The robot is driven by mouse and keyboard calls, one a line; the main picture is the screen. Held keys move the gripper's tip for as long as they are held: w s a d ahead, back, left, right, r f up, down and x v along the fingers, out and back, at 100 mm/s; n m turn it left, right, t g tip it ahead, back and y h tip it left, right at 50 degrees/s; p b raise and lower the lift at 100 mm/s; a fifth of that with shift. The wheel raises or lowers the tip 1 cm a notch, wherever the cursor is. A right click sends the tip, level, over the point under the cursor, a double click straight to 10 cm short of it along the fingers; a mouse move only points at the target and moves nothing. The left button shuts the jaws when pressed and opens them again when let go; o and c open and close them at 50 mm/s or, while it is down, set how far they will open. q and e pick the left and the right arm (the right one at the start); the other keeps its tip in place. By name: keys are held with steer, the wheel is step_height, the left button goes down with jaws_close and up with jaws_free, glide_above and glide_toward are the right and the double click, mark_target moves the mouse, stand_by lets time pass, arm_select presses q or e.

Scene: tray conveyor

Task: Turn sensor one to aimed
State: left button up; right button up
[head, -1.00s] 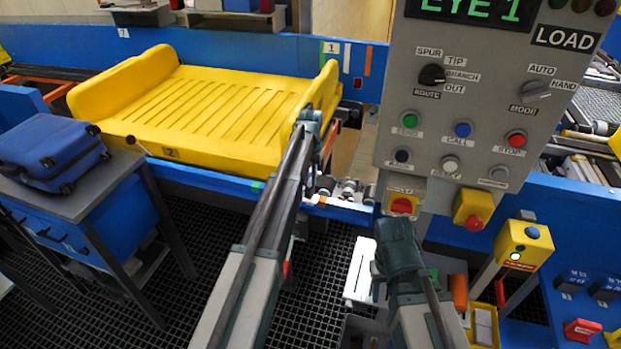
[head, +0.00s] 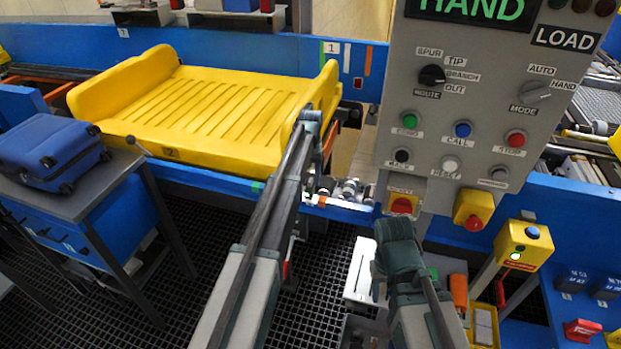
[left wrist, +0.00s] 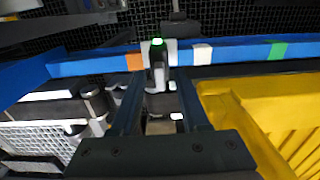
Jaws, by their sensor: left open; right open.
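Sensor one appears to be the small dark upright device with a lit green top (left wrist: 157,62) at the blue rail in the left wrist view. My left gripper (left wrist: 158,88) is open, with one finger on either side of its line; I cannot tell whether they touch it. In the head view my left gripper (head: 322,160) reaches down at the yellow tray's right end, largely hidden by its arm. My right gripper (head: 398,250) is below the control panel, its fingers hidden. The panel display (head: 472,8) reads HAND.
The yellow tray (head: 215,105) sits on the blue conveyor beside my left arm. The grey control panel (head: 470,110) stands to the right. A blue case (head: 50,155) lies on a bench at the left. A yellow button box (head: 524,246) stands at the lower right.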

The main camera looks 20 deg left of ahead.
mark_target(311, 181)
arm_select(q)
step_height(311, 181, up, 14)
steer(key=p, duration=1.3)
steer(key=shift+p, duration=0.4)
steer(key=shift+f, duration=0.15)
steer(key=s+d+m, duration=0.1)
steer(key=s+d, duration=0.4)
steer(key=s, duration=0.7)
steer(key=s+d+m+b, duration=0.1)
steer(key=s+d, duration=0.5)
steer(key=s, duration=0.6)
steer(key=s+d+f+m+y, duration=0.1)
steer(key=s+d, duration=0.4)
steer(key=s, duration=0.7)
steer(key=shift+d, duration=0.35)
steer(key=shift+f, duration=0.1)
